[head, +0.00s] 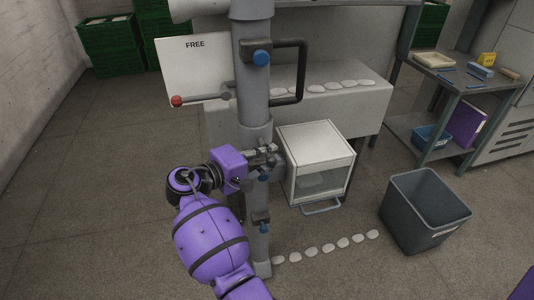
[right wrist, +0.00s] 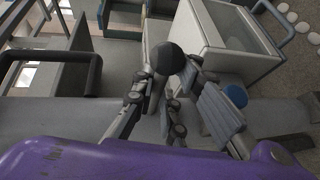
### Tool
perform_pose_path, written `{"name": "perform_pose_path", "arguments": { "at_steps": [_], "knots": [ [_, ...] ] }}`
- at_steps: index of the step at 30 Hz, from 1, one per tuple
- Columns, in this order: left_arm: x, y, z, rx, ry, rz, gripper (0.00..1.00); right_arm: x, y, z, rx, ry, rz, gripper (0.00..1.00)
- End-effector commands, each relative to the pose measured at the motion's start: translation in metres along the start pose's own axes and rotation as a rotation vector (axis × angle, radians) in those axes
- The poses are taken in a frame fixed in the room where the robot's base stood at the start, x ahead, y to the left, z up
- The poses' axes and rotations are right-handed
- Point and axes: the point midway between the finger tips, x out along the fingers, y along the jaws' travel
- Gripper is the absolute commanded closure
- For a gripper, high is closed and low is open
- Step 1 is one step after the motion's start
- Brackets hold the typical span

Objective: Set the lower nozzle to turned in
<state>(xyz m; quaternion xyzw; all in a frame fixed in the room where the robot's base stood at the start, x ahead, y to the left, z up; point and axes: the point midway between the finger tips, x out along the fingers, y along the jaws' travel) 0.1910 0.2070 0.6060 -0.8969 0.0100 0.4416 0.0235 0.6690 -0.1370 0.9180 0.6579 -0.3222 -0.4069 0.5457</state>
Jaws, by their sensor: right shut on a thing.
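My right gripper (head: 265,155) reaches a grey upright post (head: 253,90) at about mid height in the head view. In the right wrist view its fingers (right wrist: 170,100) are closed around a dark stem with a round black end (right wrist: 168,60). I cannot tell whether this stem is the lower nozzle, and the fingers hide much of it. A blue knob (right wrist: 235,96) is beside the fingers. Another blue knob (head: 261,229) is lower on the post, and one (head: 262,58) is high on it. My left gripper is not in view.
A white glass-fronted box (head: 318,150) stands close right of my gripper. A dark looped bar (head: 303,72) and a red-ended lever (head: 177,101) stick out above. A grey bin (head: 425,212) stands at right. A "FREE" sign (head: 195,65) hangs behind. The floor at left is clear.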

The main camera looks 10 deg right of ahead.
Motion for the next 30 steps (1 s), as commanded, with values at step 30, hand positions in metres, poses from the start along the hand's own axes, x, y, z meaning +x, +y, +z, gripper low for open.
{"name": "perform_pose_path", "arguments": {
  "at_steps": [30],
  "knots": [
    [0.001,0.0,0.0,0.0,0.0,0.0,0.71,-0.046,0.003,-0.002,0.002,0.005,0.004,0.71]
  ]
}}
